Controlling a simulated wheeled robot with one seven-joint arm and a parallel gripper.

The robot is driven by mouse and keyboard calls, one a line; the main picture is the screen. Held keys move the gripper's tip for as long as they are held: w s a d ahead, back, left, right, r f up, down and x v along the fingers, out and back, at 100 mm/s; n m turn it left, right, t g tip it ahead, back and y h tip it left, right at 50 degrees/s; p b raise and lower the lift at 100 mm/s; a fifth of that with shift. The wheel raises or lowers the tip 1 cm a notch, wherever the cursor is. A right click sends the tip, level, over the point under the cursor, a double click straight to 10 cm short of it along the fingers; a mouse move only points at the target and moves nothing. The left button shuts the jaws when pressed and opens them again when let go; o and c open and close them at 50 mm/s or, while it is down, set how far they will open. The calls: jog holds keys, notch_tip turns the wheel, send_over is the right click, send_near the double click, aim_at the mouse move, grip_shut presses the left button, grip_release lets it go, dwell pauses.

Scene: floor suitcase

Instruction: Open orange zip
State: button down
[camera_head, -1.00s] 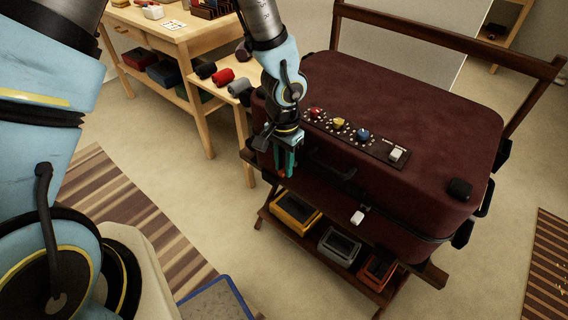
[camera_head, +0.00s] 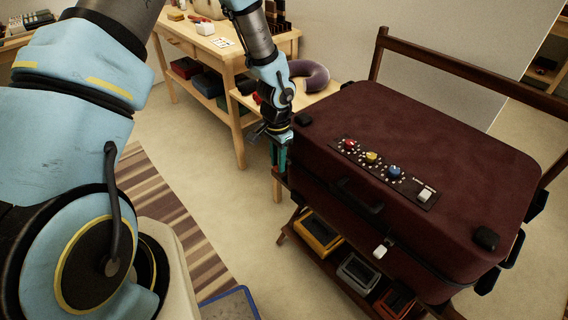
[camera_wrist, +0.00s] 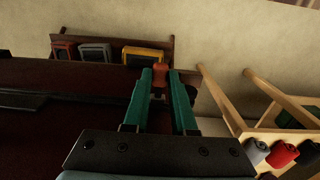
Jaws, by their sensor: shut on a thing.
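The dark maroon suitcase (camera_head: 440,150) lies flat on a wooden rack, with a handle on its front side. My gripper (camera_head: 279,160) points down at the suitcase's left front corner. In the wrist view, its teal fingers (camera_wrist: 160,92) are closed on the small orange zip pull (camera_wrist: 160,74), which shows between the fingertips. The zip pull is hidden in the head view. The suitcase also fills the left of the wrist view (camera_wrist: 60,130). I cannot tell how far the seam is parted. A white tag or pull (camera_head: 380,252) sits at the front seam, right of the handle.
A panel with coloured knobs (camera_head: 385,172) lies on the suitcase lid. Yellow, grey and orange bins (camera_head: 318,232) stand on the rack's lower shelf. A wooden bench (camera_head: 240,50) and a low table with a neck pillow (camera_head: 310,76) stand behind my gripper.

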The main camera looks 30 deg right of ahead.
jog(key=shift+w, duration=0.35)
jog(key=c, duration=1)
grip_release()
jog(key=shift+c, duration=0.2)
jog(key=o, duration=0.3)
jog(key=shift+s, duration=0.1)
notch_tip(320, 180, up, 11)
jog(key=shift+f, duration=0.1)
jog(key=shift+a, duration=0.1)
